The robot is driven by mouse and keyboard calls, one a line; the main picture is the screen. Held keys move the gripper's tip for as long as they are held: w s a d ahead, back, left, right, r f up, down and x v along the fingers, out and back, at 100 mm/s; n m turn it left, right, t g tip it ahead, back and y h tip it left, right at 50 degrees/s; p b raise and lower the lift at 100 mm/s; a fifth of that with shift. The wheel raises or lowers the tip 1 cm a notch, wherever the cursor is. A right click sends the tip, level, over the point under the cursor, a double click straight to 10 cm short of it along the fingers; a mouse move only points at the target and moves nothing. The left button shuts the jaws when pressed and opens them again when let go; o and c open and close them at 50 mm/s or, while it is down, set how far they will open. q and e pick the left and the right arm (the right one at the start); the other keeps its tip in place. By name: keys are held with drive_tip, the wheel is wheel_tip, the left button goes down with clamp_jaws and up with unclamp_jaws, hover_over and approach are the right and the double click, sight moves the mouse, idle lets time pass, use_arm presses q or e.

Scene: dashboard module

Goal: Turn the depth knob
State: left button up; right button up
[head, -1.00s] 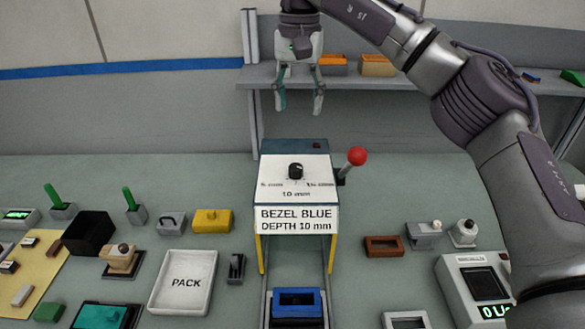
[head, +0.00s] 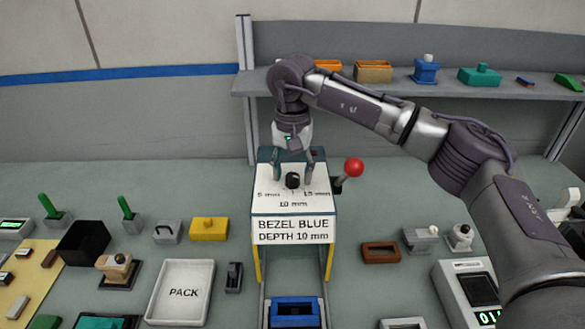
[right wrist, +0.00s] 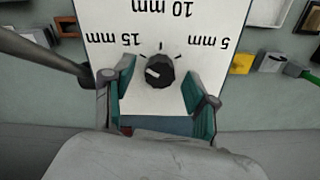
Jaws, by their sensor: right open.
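The depth knob (head: 292,181) is a small black dial on the white sloped top of a box. It also shows in the right wrist view (right wrist: 160,71), where its white mark points left, to the 15 mm side. Labels 5 mm, 10 mm and 15 mm stand around it. A sign (head: 293,230) on the box front reads "BEZEL BLUE DEPTH 10 mm". My right gripper (head: 293,174) points down over the box, open. In the right wrist view its teal-padded fingers (right wrist: 160,88) stand on either side of the knob, with gaps. My left gripper is out of view.
A red-balled lever (head: 353,168) stands close at the box's right side. A blue part (head: 295,313) sits on the rails below the box. A white PACK tray (head: 181,292) lies to the left. A shelf (head: 400,88) with coloured parts runs behind.

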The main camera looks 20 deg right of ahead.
drive_tip(key=shift+f, duration=0.25)
clamp_jaws()
